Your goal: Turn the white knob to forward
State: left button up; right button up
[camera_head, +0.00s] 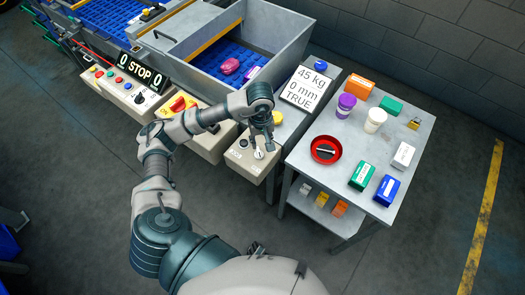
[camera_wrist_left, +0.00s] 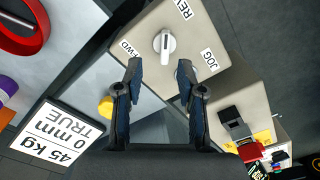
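The white knob (camera_head: 259,154) sits on the top of a beige control box (camera_head: 241,164) at the near end of the machine. In the left wrist view the knob (camera_wrist_left: 165,44) is surrounded by the labels FWD (camera_wrist_left: 127,49), REV (camera_wrist_left: 184,8) and JOG (camera_wrist_left: 208,58). Its bar runs roughly up and down in that view; I cannot tell which label it points to. My left gripper (camera_head: 262,141) is over the box. In the wrist view its fingers (camera_wrist_left: 159,68) are apart and empty, with the knob beyond the gap between the tips. My right gripper is out of view.
A yellow button (camera_head: 277,118) and a scale display (camera_head: 305,88) are close to my left gripper. A grey table (camera_head: 330,117) with a red ring-shaped dish (camera_head: 326,150), jars and boxes stands to the right. A STOP panel (camera_head: 143,71) is at the left.

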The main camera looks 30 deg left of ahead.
aim_at(259, 152)
pick_arm(q)
jog(key=f, duration=0.2)
jog(key=a+f, duration=0.1)
jog(key=f, duration=0.1)
jog(key=a+f, duration=0.1)
jog(key=f, duration=0.1)
jog(key=shift+s+a+f, duration=0.1)
jog(key=shift+f, duration=0.15)
jog(key=shift+d+f, duration=0.3)
jog(key=shift+d, duration=0.2)
jog(key=shift+d+r, duration=0.15)
jog(key=shift+d, duration=0.45)
jog(key=shift+c, duration=0.2)
jog(key=c, duration=0.4)
jog(key=shift+a, duration=0.3)
grip_shut()
jog(key=shift+a, duration=0.4)
jog(key=shift+d, duration=0.2)
